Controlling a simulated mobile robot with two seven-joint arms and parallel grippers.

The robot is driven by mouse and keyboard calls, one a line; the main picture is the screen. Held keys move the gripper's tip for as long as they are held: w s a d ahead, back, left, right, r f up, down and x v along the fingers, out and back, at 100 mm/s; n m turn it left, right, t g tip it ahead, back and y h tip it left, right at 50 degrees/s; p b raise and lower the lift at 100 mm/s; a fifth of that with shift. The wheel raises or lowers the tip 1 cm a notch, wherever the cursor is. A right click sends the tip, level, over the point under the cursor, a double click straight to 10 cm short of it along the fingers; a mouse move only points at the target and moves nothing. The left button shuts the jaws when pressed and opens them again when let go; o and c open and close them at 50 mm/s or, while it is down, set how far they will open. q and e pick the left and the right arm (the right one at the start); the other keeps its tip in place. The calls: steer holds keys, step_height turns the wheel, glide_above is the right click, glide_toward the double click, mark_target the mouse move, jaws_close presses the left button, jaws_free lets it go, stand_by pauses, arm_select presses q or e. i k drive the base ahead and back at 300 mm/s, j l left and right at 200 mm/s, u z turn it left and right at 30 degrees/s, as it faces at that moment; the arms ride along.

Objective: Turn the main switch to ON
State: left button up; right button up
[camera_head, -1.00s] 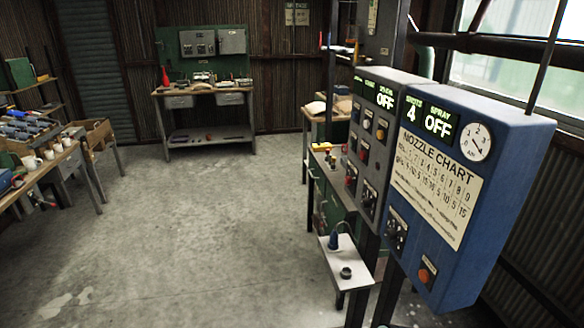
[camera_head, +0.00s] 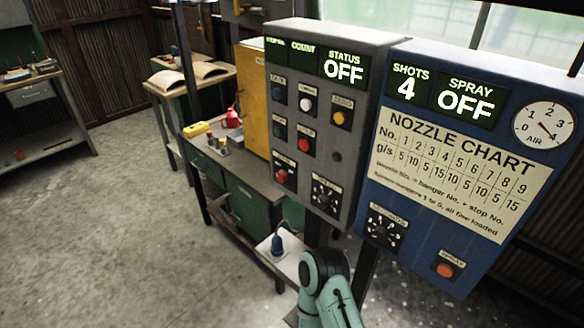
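The grey control panel (camera_head: 320,160) stands upright in the middle of the view, and its display (camera_head: 343,69) reads STATUS OFF. Below the display are blue, white, yellow, green and red buttons. A black rotary knob (camera_head: 324,196) with a marked dial sits at the panel's lower right, and a red control (camera_head: 284,174) sits at its lower left. The small labels are too blurred for me to tell which control is the main switch. A teal link of my own arm enters at the bottom centre, below the panel. Neither gripper shows.
A blue box (camera_head: 465,165) with SPRAY OFF, SHOTS 4, a nozzle chart, a knob (camera_head: 385,230) and an orange button (camera_head: 445,270) stands right of the panel. A small white shelf (camera_head: 268,249) is below. A green workbench (camera_head: 250,205) stands behind left. Floor at left is clear.

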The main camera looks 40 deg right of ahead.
mark_target(281, 176)
steer(key=i+j+z, duration=0.1)
steer(key=z, duration=0.35)
steer(key=i+j+z, duration=0.25)
steer(key=z, duration=0.2)
steer(key=i+j+z, duration=0.2)
steer(key=z, duration=0.3)
